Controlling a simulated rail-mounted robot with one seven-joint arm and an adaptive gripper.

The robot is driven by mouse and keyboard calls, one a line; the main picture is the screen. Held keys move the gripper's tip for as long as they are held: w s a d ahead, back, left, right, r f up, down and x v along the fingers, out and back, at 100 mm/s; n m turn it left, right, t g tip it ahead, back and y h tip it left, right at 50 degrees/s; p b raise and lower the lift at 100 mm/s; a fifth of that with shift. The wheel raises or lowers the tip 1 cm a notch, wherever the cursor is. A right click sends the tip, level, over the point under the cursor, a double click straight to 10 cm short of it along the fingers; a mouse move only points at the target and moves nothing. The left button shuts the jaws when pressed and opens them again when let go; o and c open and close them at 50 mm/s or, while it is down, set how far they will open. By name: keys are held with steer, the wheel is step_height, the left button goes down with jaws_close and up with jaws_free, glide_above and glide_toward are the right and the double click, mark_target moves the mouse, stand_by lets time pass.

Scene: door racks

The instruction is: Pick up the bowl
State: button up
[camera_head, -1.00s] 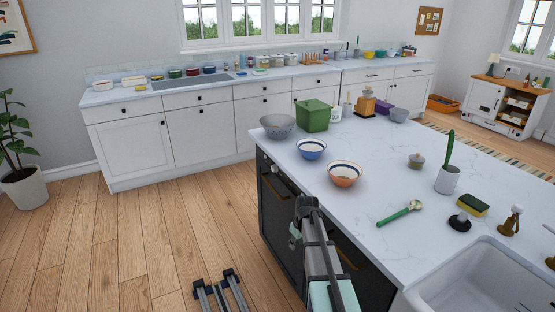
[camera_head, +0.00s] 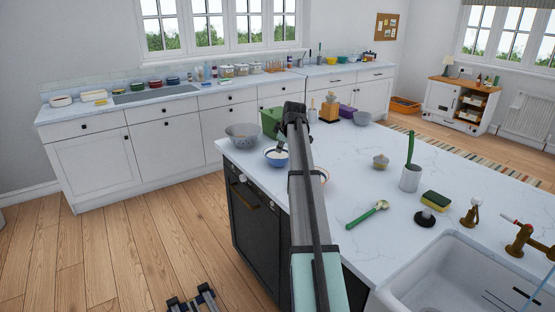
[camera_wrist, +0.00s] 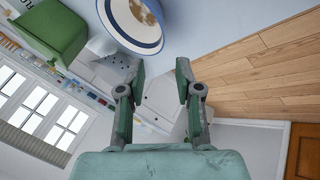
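A blue bowl (camera_head: 271,159) with a white inside stands on the island counter near its left edge. In the wrist view a white bowl with a blue rim (camera_wrist: 150,45), brown inside, shows at the top; it looks like the same one. A second bowl, orange outside (camera_head: 321,176), is mostly hidden behind my arm.
The green box (camera_head: 270,121), also in the wrist view (camera_wrist: 52,30), stands behind the blue bowl.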

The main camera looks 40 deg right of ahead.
steer(key=p, duration=0.2)
glide_toward(274, 161)
steer(key=x, duration=0.4)
steer(key=shift+w+d+f, duration=0.2)
steer(key=shift+w+d, duration=0.05)
steer(key=shift+w, duration=0.1)
steer(key=shift+p+x, duration=1.35)
steer(key=shift+x, duration=1.65)
steer(key=shift+s, duration=0.15)
jaws_close()
